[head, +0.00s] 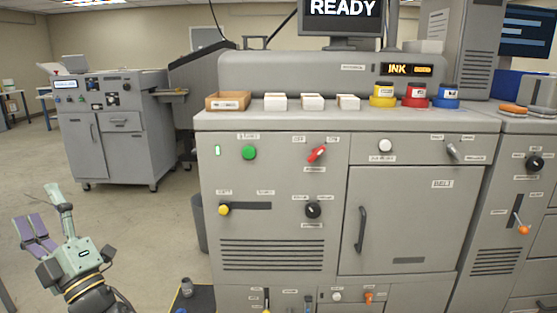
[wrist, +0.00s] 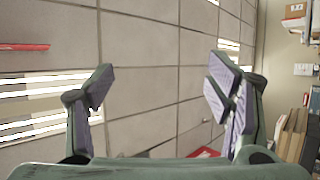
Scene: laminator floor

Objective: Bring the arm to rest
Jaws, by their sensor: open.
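My gripper (head: 42,212) is raised at the lower left of the head view, over the floor and left of the large grey machine (head: 286,215). Its green-grey fingers with purple pads are apart. In the wrist view the open gripper (wrist: 160,88) has nothing between its fingers and faces the tiled ceiling. The lower part of my arm is cut off by the picture's bottom edge.
The large machine has a green button (head: 249,152), a red switch (head: 317,153) and a door handle (head: 361,229). A wooden tray (head: 227,102) and ink pots (head: 415,96) stand on top. A smaller machine (head: 112,130) stands behind on the left. Open floor surrounds my gripper.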

